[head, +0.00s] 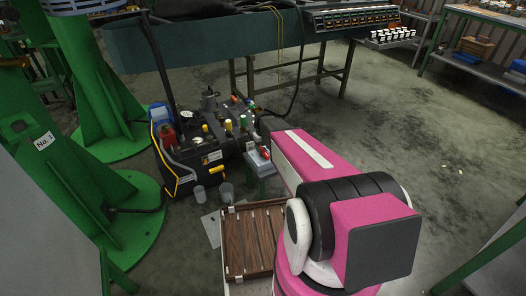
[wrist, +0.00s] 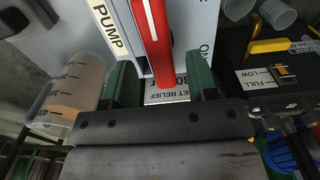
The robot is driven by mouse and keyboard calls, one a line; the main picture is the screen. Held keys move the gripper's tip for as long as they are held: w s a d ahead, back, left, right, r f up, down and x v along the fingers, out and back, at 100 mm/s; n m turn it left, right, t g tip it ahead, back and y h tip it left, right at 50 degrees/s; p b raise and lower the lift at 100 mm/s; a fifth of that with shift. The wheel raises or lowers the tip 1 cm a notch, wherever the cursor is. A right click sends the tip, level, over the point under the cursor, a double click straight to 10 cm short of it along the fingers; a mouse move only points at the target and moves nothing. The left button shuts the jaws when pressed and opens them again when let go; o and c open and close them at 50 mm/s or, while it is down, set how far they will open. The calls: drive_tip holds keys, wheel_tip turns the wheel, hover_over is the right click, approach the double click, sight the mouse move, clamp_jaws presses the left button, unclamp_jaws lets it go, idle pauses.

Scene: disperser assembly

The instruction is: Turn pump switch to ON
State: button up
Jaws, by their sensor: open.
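In the wrist view, a red switch lever (wrist: 152,40) stands out from a light grey panel (wrist: 190,20). The panel carries a PUMP label (wrist: 108,28) left of the lever and ON lettering at its right. A label ending in "RELIEF" shows below the lever. My gripper (wrist: 162,70) is open, with one dark green finger on each side of the lever. The lever lies between the fingers, with a gap visible on each side. In the head view, my pink arm reaches towards the pump unit (head: 205,150) and hides my gripper.
A graduated clear beaker (wrist: 75,90) is close to the left finger. A yellow handle (wrist: 268,46) and a black tank with a FULL/LOW label (wrist: 262,78) are at the right. In the head view, a slatted wooden tray (head: 252,225) is beside my arm, and green pillars stand left.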

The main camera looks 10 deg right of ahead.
drive_tip(key=shift+f, duration=1.35)
drive_tip(key=shift+c, duration=0.3)
drive_tip(key=c, duration=0.9)
drive_tip(key=shift+o, duration=0.2)
